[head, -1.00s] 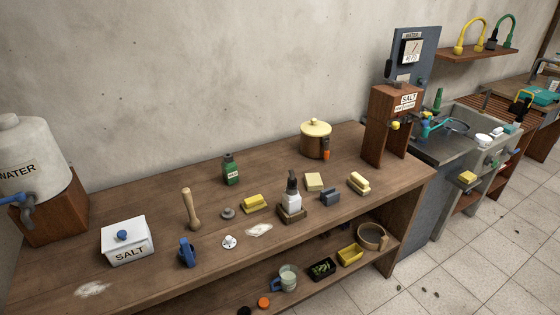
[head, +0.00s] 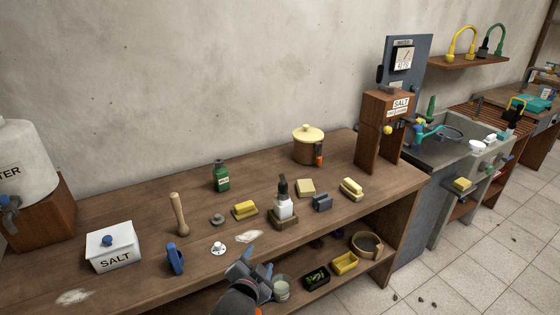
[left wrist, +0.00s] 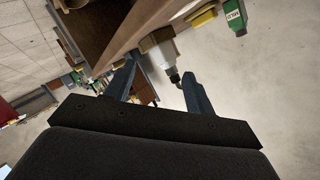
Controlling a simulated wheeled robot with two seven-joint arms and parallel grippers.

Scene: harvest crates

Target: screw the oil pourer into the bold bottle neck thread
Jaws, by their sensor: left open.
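My left gripper (head: 256,264) is open and empty at the front edge of the workbench. A pale bottle (head: 284,208) with a dark spout-like top (head: 283,187) stands upright in a wooden block (head: 284,222) beyond it. In the left wrist view, this bottle (left wrist: 158,42) shows beyond the open fingers (left wrist: 160,84), its dark tip pointing between them, apart from both. A green bottle (head: 221,176) stands further back; its label reads MILD in the left wrist view (left wrist: 235,17). I cannot read a BOLD label, nor tell whether the dark top is the oil pourer. My right gripper is not in view.
A small metal piece (head: 218,248), a grey round piece (head: 217,219), a blue clamp-like object (head: 175,258), a wooden pestle (head: 179,214) and a salt box (head: 112,247) lie to the left. A mug (head: 281,289) stands below.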

